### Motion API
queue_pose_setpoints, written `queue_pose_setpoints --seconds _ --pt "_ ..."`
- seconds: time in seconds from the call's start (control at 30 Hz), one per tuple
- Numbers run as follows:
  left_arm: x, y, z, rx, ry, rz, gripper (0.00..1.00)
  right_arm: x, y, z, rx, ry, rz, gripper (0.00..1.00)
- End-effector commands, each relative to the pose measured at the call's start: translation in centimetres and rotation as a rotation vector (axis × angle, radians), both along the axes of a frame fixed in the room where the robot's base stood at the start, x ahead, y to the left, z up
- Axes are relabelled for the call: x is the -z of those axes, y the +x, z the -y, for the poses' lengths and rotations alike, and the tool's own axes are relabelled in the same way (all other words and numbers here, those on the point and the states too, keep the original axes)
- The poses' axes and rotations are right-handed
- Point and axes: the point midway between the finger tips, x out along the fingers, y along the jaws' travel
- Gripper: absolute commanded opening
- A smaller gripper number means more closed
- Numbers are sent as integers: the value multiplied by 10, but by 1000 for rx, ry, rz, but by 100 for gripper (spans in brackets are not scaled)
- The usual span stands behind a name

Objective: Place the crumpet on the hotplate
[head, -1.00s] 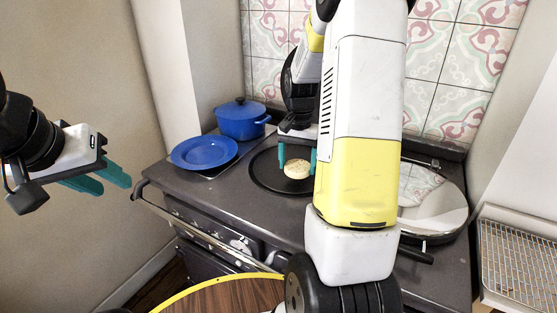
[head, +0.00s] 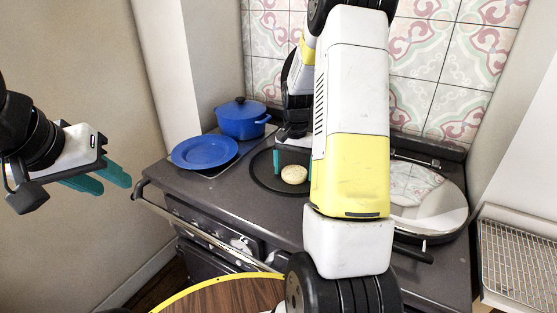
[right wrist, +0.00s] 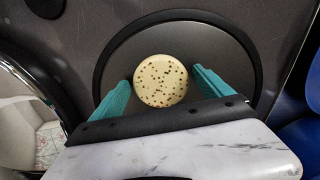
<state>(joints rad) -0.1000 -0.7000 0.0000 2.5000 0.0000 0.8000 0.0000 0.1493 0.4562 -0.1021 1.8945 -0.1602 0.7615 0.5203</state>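The crumpet (head: 294,174) is a pale, round, speckled disc. In the head view it appears to lie flat on the dark round hotplate (head: 263,179). In the right wrist view the crumpet (right wrist: 161,81) shows against the hotplate (right wrist: 225,50), well inside its rim. My right gripper (head: 293,170) is open, its teal fingers on either side of the crumpet with a visible gap at each side. The right wrist view shows the same gripper (right wrist: 161,80). My left gripper (head: 106,180) is open and empty, away from the stove at the left.
A blue plate (head: 204,151) and a lidded blue pot (head: 242,120) stand left of the hotplate. A shiny round lid (head: 430,205) covers the stove's right side. A rail (head: 215,238) runs along its front. A wire rack (head: 520,260) stands at far right.

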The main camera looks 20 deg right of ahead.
Motion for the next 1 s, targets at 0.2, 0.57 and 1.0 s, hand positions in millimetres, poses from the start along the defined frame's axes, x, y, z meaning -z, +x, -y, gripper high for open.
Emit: queue_pose_setpoints --seconds 0.2,0.57,1.0 --pt "0 0 0 0 0 0 36 0 0 0 0 0 0 96" --pt "0 0 0 0 0 0 36 -30 1 0 0 -1 5 96" --pt "0 0 0 0 0 0 36 -113 1 0 1 0 4 96"
